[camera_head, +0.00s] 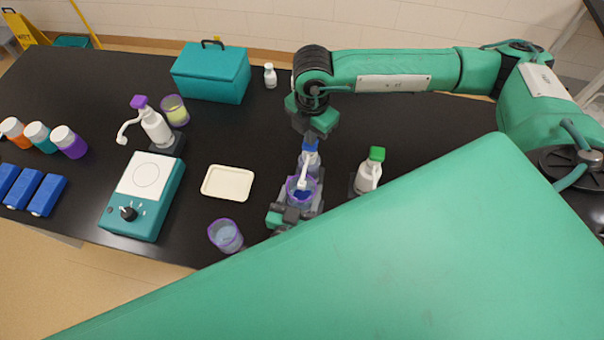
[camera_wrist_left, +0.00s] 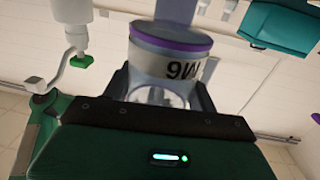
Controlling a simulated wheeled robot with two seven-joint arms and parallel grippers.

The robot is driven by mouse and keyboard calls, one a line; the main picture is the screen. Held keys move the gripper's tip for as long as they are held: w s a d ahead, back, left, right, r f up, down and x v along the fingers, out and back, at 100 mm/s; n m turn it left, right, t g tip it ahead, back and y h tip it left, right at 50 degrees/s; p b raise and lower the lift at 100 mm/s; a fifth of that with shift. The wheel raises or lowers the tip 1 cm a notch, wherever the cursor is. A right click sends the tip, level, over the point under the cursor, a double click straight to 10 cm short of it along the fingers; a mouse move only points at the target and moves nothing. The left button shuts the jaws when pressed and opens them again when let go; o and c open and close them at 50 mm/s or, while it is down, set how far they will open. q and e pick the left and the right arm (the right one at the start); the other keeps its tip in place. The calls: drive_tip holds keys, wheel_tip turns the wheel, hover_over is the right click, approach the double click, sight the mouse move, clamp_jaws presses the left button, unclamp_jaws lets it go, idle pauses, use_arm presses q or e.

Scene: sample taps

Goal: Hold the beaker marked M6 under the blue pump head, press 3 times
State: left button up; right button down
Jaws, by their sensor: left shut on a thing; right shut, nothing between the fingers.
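The beaker marked M6 (camera_head: 293,186) has a purple rim, with blue showing inside it. Its M6 mark reads upside down in the left wrist view (camera_wrist_left: 172,68). My left gripper (camera_head: 298,205) is shut on this beaker and holds it at the front of the white dispenser with the blue pump head (camera_head: 309,147). The white spout reaches over the beaker's mouth. My right gripper (camera_head: 312,130) is shut and empty, pointing down directly above the blue pump head. I cannot tell whether it touches the head. The dispenser's lower part is largely hidden behind the beaker and my left gripper.
A green-headed dispenser (camera_head: 369,172) stands right and a purple-headed one (camera_head: 155,124) left. A cream tray (camera_head: 228,183), a teal hotplate (camera_head: 133,222) and a teal box (camera_head: 212,75) occupy the left side.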

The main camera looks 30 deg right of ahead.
drive_tip(key=shift+f, duration=0.2)
drive_tip(key=shift+r, duration=1.15)
drive_tip(key=shift+r, duration=0.15)
drive_tip(key=shift+r, duration=2.4)
